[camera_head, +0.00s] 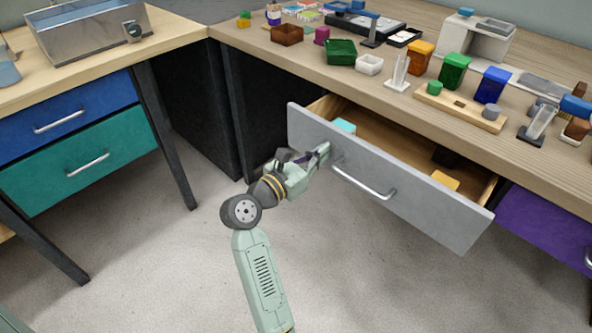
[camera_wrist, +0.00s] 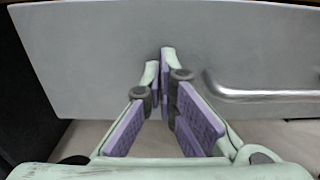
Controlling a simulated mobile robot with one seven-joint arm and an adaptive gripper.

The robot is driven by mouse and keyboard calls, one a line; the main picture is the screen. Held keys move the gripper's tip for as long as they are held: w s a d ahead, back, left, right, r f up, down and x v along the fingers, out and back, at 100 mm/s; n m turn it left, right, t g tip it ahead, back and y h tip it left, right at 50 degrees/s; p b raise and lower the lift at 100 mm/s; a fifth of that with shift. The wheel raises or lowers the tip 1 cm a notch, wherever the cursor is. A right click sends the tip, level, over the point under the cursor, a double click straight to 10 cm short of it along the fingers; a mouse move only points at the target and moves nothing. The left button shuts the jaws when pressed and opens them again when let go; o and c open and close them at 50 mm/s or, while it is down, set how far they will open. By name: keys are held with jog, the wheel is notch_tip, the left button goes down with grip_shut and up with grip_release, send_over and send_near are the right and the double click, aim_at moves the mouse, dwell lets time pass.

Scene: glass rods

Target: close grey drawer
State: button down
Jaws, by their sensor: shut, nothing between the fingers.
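The grey drawer (camera_head: 405,195) stands pulled open under the right-hand bench, with its front panel facing me. Inside it lie a light blue item (camera_head: 344,126), a yellow item (camera_head: 445,180) and a dark item (camera_head: 446,156). A silver bar handle (camera_head: 363,182) runs across the front; it also shows at the right in the wrist view (camera_wrist: 262,96). My gripper (camera_head: 325,150) is shut and empty, with its fingertips close to the drawer front, left of the handle. In the wrist view the fingertips (camera_wrist: 160,58) point at the grey panel (camera_wrist: 105,55); I cannot tell whether they touch it.
The wooden benchtop (camera_head: 285,65) above holds bins, blocks and stands. A purple drawer (camera_head: 548,228) is right of the grey one. Blue (camera_head: 95,108) and teal (camera_head: 115,150) drawers sit shut at left. The floor (camera_head: 370,270) in front is clear.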

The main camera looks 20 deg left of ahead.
aim_at(354, 126)
jog(key=p+x, duration=0.1)
jog(key=x, duration=1.3)
jog(key=shift+w, duration=0.1)
jog(key=shift+r, duration=0.15)
jog(key=shift+p, duration=0.3)
